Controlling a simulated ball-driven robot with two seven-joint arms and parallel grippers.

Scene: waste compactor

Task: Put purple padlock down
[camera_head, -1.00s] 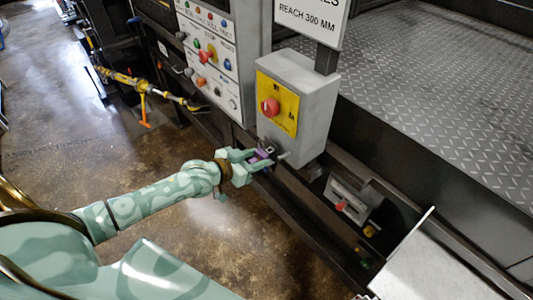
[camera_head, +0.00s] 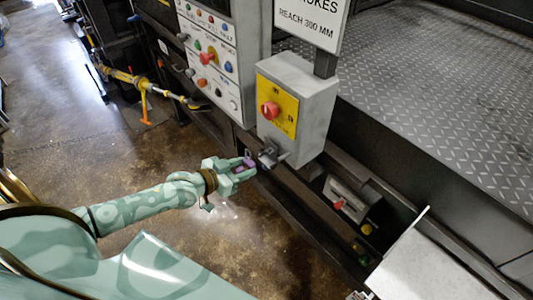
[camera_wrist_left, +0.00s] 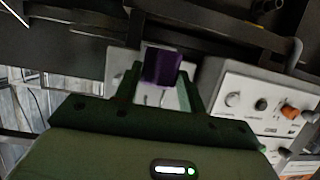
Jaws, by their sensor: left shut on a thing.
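My left gripper (camera_head: 243,167) is shut on the purple padlock (camera_head: 244,168) and holds it in the air. The padlock's shackle shows above its body, pointing toward the grey switch box (camera_head: 307,97). In the left wrist view the purple padlock (camera_wrist_left: 162,69) sits between the two fingers of the left gripper (camera_wrist_left: 165,80). The padlock is apart from the small metal hasp (camera_head: 271,155) at the lower left of the switch box. My right gripper is not in view.
The switch box has a red knob (camera_head: 270,110) on a yellow plate. A control panel (camera_head: 208,60) stands behind it to the left. Dark rails (camera_head: 300,205) run below. A grey plate (camera_head: 440,262) lies at the lower right. The brown floor (camera_head: 110,170) is open at left.

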